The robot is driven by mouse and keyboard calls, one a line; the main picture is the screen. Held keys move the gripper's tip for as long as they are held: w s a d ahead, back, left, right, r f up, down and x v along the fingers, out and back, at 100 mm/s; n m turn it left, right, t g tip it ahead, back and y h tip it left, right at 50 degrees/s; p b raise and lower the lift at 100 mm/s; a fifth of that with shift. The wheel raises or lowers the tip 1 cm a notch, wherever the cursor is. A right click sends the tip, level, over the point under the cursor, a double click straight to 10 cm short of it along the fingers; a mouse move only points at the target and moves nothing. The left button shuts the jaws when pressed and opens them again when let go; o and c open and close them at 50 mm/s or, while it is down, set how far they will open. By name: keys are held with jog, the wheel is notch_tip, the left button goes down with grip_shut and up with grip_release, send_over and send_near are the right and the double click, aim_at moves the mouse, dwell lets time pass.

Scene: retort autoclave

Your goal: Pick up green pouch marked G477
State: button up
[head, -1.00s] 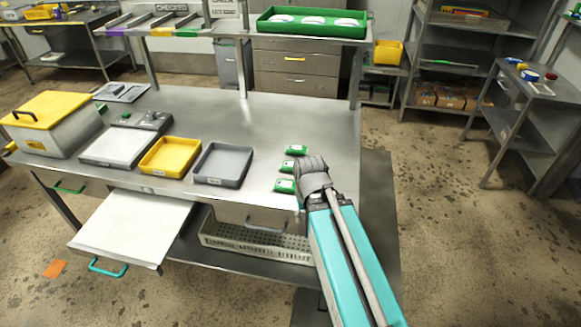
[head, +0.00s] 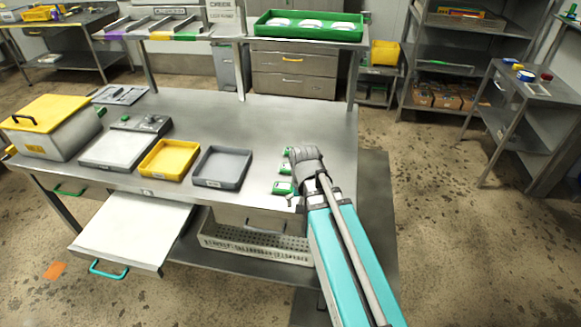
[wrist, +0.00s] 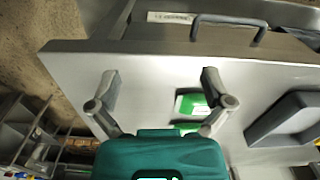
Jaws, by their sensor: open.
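Several small green pouches lie in a row near the right end of the steel table. In the head view the nearest pouch (head: 282,188) shows clearly, the middle pouch (head: 284,168) is partly covered, and the farthest is mostly hidden behind my gripper (head: 303,152). No marking is legible, so I cannot tell which is G477. In the wrist view my gripper (wrist: 160,78) is open and empty above the table. One green and white pouch (wrist: 191,103) lies by its right finger, and another (wrist: 187,127) is partly hidden by the gripper body.
A grey tray (head: 243,169) and a yellow tray (head: 189,160) stand left of the pouches. A drawer handle (wrist: 230,22) lies below the table edge. A raised shelf with a green tray (head: 262,27) spans the back. The table's middle (head: 250,120) is clear.

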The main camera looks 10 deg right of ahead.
jog(key=w+r+m+p, duration=0.4)
jog(key=w+m, duration=0.5)
jog(key=w, duration=0.2)
jog(key=w+r+m+p, duration=0.4)
jog(key=w+r+m, duration=0.1)
jog(key=w+m, duration=0.5)
jog(key=shift+w+d+r+p, duration=0.15)
jog(key=shift+w+d+p, duration=0.3)
jog(key=shift+w, duration=0.45)
notch_tip(320, 180, down, 9)
jog(key=b, duration=0.8)
jog(key=shift+r+b, duration=0.2)
jog(key=shift+b, duration=0.2)
jog(key=shift+f, duration=0.15)
jog(key=shift+s+d+f+b, duration=0.1)
jog(key=shift+f+b, duration=2.35)
jog(key=shift+b, duration=0.15)
jog(key=c, duration=0.6)
